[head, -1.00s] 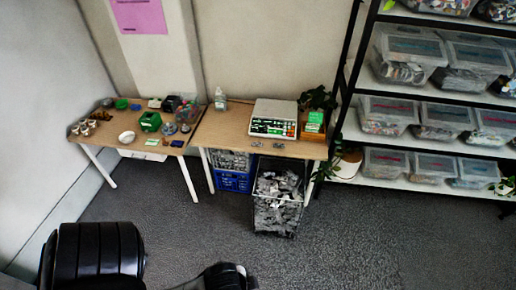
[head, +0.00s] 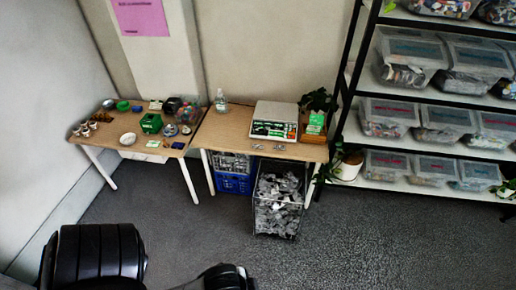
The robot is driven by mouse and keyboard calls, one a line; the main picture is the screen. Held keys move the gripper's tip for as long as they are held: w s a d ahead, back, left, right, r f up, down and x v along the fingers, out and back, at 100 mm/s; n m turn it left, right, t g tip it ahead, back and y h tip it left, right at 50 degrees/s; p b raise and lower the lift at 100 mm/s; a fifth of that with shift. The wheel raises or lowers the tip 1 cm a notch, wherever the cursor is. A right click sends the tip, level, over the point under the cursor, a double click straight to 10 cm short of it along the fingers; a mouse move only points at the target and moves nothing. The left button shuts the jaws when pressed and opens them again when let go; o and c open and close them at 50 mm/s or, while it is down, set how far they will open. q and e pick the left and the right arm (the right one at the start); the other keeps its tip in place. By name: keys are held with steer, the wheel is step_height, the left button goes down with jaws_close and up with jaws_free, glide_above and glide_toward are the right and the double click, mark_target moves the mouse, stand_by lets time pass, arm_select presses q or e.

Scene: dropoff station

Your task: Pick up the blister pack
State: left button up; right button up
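Two small silvery flat items lie at the front of the right-hand table, below the white case: one on the left (head: 257,146) and one on the right (head: 279,147). They look like blister packs, but they are too small to be sure. They lie apart from each other on the bare wood. Neither of my grippers shows in the head view. Only black parts of my own body show at the bottom left, far from the tables.
The right-hand table (head: 222,130) bears a white case (head: 274,112) with green contents and a clear bottle (head: 221,100). The left-hand table (head: 104,137) is cluttered. A blue crate (head: 232,183) and a wire bin (head: 278,222) stand underneath. Shelves (head: 400,97) stand right. The floor is open.

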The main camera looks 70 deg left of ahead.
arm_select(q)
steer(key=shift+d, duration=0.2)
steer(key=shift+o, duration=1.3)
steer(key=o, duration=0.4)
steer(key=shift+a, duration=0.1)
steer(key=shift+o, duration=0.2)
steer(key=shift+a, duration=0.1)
